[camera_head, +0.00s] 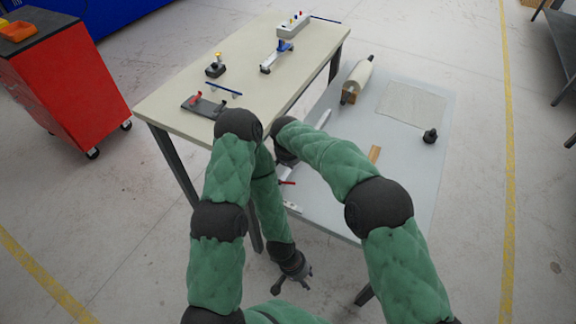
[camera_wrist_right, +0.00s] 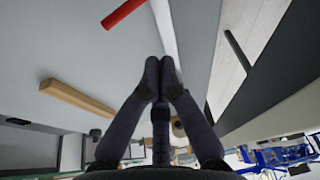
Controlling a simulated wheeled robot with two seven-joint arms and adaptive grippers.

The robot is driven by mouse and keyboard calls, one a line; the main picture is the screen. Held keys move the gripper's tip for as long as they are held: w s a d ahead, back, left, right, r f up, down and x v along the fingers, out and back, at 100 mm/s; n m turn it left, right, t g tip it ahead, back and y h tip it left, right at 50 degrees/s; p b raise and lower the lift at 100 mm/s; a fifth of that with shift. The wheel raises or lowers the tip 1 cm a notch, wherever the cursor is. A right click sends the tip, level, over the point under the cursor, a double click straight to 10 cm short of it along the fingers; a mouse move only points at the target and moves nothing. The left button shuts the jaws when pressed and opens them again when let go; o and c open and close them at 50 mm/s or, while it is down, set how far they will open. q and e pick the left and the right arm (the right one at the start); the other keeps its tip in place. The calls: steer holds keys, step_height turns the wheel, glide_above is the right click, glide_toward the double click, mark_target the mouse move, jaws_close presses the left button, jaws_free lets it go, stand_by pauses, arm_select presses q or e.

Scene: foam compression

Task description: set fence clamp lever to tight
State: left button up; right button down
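A red lever (camera_head: 287,182) shows beside the pale fence strip (camera_head: 323,119) at the left side of the low grey table, partly hidden by my right arm. In the right wrist view a red bar (camera_wrist_right: 124,13), which looks like this lever, lies left of a white strip (camera_wrist_right: 165,25). My right gripper (camera_wrist_right: 160,62) has its fingertips together with nothing seen between them, below and right of the red bar and apart from it. My left gripper (camera_head: 294,281) hangs low with fingers spread, empty, off the grey table's near left corner.
A wooden bar (camera_head: 374,154) lies on the grey table (camera_head: 415,165); it also shows in the right wrist view (camera_wrist_right: 78,98). A roll (camera_head: 358,77), a sheet (camera_head: 412,104) and a black knob (camera_head: 430,136) are farther right. The beige table (camera_head: 165,100) holds several fixtures.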

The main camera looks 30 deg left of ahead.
steer(key=shift+a+p+v, duration=0.1)
steer(key=shift+p+v, duration=0.3)
steer(key=shift+v, duration=0.95)
steer(key=shift+a+p+v, duration=0.15)
steer(key=shift+p+v, duration=0.25)
steer(key=shift+v, duration=0.95)
